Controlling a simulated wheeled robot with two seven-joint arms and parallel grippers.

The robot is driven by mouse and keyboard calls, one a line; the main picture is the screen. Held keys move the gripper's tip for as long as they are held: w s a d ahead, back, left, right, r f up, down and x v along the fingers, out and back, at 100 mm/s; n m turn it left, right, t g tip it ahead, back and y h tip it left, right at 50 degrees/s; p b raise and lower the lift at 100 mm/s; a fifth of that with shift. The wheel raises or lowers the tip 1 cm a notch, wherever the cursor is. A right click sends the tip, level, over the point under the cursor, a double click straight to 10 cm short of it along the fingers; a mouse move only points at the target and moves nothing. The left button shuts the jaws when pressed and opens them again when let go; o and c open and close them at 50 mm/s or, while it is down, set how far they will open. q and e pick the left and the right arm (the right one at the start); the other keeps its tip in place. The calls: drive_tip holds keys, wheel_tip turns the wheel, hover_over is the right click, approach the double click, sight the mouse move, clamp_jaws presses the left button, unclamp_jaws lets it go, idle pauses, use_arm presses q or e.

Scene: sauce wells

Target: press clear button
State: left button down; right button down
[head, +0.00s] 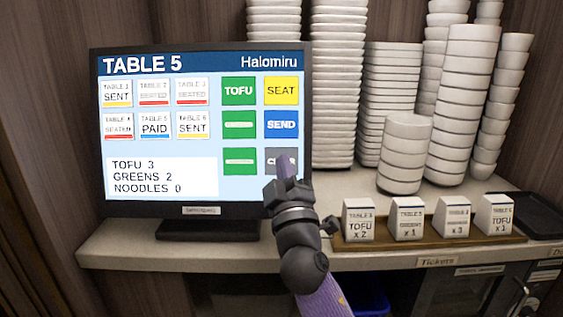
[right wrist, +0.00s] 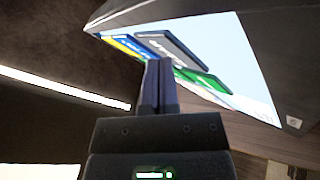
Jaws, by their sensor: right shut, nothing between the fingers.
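The clear button is a grey key (head: 275,154) at the lower right of the touch screen (head: 230,188). Its label is partly hidden behind my right gripper. In the right wrist view the grey key (right wrist: 172,48) lies just beyond the fingertips. My right gripper (head: 286,162) is shut and empty, its tips pointing up at the screen in front of the grey key. It also shows in the right wrist view (right wrist: 157,66). I cannot tell whether the tips touch the key. The screen reads TABLE 5, TOFU 3, GREENS 2, NOODLES 0. My left gripper is not in view.
Above the grey key are a blue SEND key (head: 281,124) and a yellow SEAT key (head: 281,91). Green keys (head: 239,91) stand to their left. Several ticket blocks (head: 407,218) sit on a wooden tray right of the arm. Tall bowl stacks (head: 338,85) stand behind.

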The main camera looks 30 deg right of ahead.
drive_tip(key=shift+w+d, duration=0.1)
drive_tip(key=shift+w, duration=0.1)
idle(0.5)
drive_tip(key=shift+s+a+r+p, duration=0.15)
drive_tip(key=shift+s+a+p, duration=0.2)
drive_tip(key=shift+s, duration=0.35)
drive_tip(key=shift+a, duration=0.1)
drive_tip(key=s, duration=0.1)
drive_tip(key=s+a+r+p, duration=0.1)
drive_tip(key=s+a+p, duration=0.1)
drive_tip(key=s, duration=0.1)
drive_tip(key=shift+a+r, duration=0.25)
idle(0.4)
